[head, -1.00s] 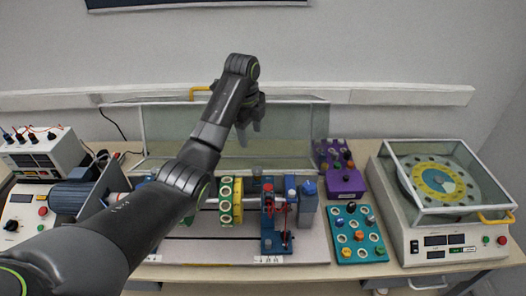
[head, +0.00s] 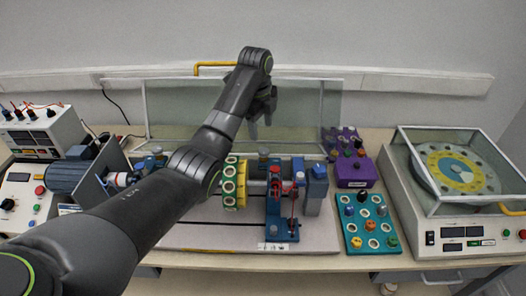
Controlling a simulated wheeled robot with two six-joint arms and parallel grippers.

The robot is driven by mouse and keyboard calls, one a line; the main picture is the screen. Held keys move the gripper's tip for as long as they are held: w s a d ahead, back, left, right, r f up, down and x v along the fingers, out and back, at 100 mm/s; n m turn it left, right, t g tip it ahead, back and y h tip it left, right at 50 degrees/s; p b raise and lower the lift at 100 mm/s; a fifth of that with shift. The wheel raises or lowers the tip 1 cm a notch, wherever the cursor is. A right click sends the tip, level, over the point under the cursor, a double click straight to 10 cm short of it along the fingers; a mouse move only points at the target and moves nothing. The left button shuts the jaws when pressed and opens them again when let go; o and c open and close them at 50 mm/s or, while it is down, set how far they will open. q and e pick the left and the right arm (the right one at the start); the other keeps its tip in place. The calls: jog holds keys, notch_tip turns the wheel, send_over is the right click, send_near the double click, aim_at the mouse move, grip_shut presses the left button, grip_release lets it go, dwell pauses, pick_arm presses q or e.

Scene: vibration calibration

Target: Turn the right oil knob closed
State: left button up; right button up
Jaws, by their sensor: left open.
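The vibration rig lies across the middle of the bench, its white base (head: 240,238) partly behind my left arm. At its right end is a blue bearing stand (head: 277,229) with red parts (head: 275,187). Small knobs show on top, a grey one (head: 263,153) and a blue one (head: 319,170); I cannot tell which is the right oil knob. My left gripper (head: 262,120) is open and empty, pointing down above and behind the rig, touching none of these knobs. My right gripper is out of view.
A clear guard with a yellow handle (head: 215,66) stands behind the rig. A purple box (head: 355,175) and a teal tray of knobs (head: 352,244) sit to the right. A covered turntable machine (head: 447,233) stands far right. A white power unit (head: 60,128) is at left.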

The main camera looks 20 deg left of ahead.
aim_at(264, 150)
pick_arm(q)
jog(key=f, duration=0.2)
jog(key=f+p, duration=0.1)
jog(key=f, duration=0.2)
jog(key=w+f+p, duration=0.1)
jog(key=f, duration=0.1)
jog(key=shift+d+f, duration=0.1)
jog(key=shift+f, duration=0.65)
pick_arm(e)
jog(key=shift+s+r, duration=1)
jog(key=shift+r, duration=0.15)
pick_arm(q)
jog(key=c, duration=1)
jog(key=shift+o, duration=0.2)
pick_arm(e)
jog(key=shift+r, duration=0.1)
